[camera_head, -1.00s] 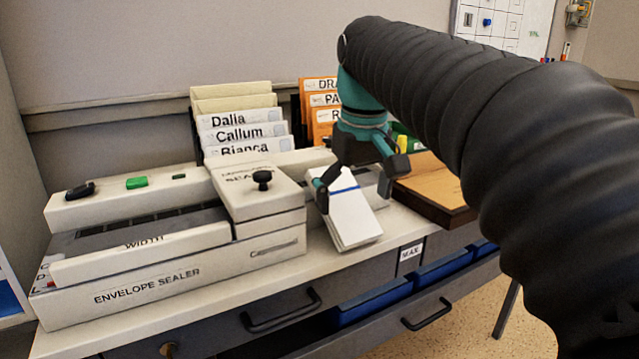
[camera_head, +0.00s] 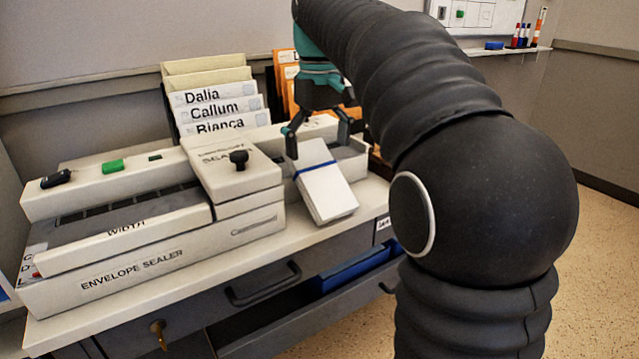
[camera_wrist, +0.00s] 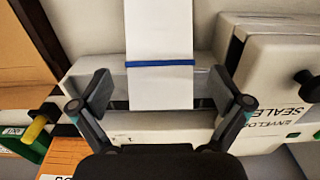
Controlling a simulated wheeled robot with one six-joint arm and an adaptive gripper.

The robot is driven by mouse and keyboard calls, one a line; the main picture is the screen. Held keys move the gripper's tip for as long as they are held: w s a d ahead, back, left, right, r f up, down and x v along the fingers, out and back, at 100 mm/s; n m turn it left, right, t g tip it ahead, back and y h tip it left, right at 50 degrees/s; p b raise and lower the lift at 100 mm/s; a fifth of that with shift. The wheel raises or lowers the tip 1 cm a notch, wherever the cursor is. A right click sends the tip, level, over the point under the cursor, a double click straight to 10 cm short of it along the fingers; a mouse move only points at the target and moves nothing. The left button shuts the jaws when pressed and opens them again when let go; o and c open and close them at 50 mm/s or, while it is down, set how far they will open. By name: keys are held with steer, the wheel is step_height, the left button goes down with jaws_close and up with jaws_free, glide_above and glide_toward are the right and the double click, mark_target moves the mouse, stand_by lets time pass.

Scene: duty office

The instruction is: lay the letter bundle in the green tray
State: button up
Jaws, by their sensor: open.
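The letter bundle (camera_head: 328,195) is a white stack with a blue band. It lies tilted at the right end of the envelope sealer, its lower end toward the front of the worktop. My gripper (camera_head: 318,142) is open at the bundle's upper end. In the wrist view the bundle (camera_wrist: 160,35) lies between the spread fingers of my gripper (camera_wrist: 160,95), with a gap on each side. I cannot make out the green tray; my arm covers much of the worktop's right side.
The envelope sealer (camera_head: 140,255) fills the left of the worktop (camera_head: 250,255). Name-labelled folders (camera_head: 215,105) and orange folders (camera_head: 287,85) stand behind. In the wrist view, a green item (camera_wrist: 38,147) with a yellow part is at lower left. An open drawer holds a blue bin (camera_head: 352,268).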

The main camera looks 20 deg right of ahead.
mark_target(319, 171)
steer(key=shift+f+b, duration=0.6)
steer(key=shift+f, duration=2.8)
steer(key=c, duration=1.1)
